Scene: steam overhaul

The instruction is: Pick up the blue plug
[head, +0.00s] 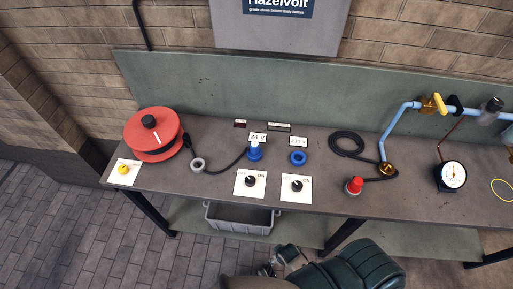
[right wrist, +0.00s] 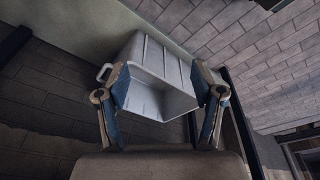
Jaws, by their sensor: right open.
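The blue plug (head: 254,153) stands upright on the bench, by the 24 V label (head: 258,138), with a pale upper part. A black cable (head: 229,165) reaches it from the left. Whether it sits in a socket I cannot tell. My right gripper (head: 276,262) is low in front of the bench in the head view, well below and apart from the plug. In the right wrist view my right gripper (right wrist: 166,88) is open and empty, its fingers facing a grey crate. My left gripper is not in view.
A blue ring socket (head: 298,158) is right of the plug. Two switch plates (head: 245,190) (head: 301,196) lie in front. The grey crate (head: 240,222) stands below.

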